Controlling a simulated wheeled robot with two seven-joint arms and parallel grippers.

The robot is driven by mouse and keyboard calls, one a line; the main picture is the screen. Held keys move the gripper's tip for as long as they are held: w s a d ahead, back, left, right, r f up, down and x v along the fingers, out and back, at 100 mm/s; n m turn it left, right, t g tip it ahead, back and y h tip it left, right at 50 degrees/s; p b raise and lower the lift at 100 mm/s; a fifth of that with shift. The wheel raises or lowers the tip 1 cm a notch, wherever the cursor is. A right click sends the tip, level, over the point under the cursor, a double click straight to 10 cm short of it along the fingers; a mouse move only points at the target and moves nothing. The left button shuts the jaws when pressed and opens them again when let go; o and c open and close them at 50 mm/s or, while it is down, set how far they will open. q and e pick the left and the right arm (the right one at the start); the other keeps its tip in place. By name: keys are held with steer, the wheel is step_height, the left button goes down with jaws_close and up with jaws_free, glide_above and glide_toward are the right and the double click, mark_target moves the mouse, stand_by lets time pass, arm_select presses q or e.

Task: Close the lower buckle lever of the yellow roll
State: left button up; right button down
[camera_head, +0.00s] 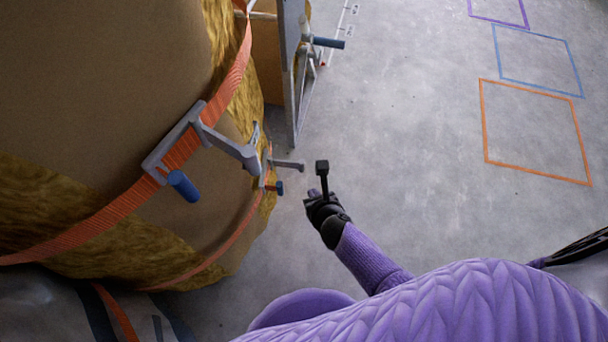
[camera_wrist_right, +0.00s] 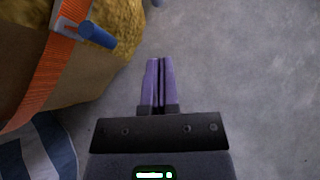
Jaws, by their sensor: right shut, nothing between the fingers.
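The big yellow roll (camera_head: 95,80) fills the left of the head view, with brown wrap and fuzzy yellow fibre showing. An orange upper strap (camera_head: 90,226) runs round it with a grey upper buckle (camera_head: 228,146) and a blue handle. The lower buckle lever (camera_head: 287,165) is grey and sticks out to the right from the lower strap (camera_head: 214,258), with a blue handle (camera_head: 275,187) beside it. My right gripper (camera_head: 315,195) is shut and empty, a little right of that lever and apart from it. In the wrist view its purple fingers (camera_wrist_right: 158,82) are together. My left gripper is out of view.
A grey metal frame (camera_head: 291,75) with a blue handle (camera_head: 328,43) stands behind the roll. Purple, blue and orange (camera_head: 536,131) outlines mark the floor. The concrete floor right of my right gripper is clear.

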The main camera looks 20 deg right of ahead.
mark_target(303, 170)
steer(key=w+f+b, duration=0.1)
steer(key=w, duration=0.1)
steer(key=w+b, duration=0.1)
steer(key=w, duration=0.1)
steer(key=w+f+b, duration=0.1)
steer(key=w, duration=0.1)
steer(key=shift+w+d+f, duration=0.2)
steer(key=shift+w+f, duration=0.1)
steer(key=shift+w, duration=0.05)
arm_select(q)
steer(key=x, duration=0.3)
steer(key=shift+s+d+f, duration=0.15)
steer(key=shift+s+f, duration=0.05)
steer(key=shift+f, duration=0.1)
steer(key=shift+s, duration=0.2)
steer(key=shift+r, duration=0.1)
arm_select(e)
steer(key=shift+r, duration=0.1)
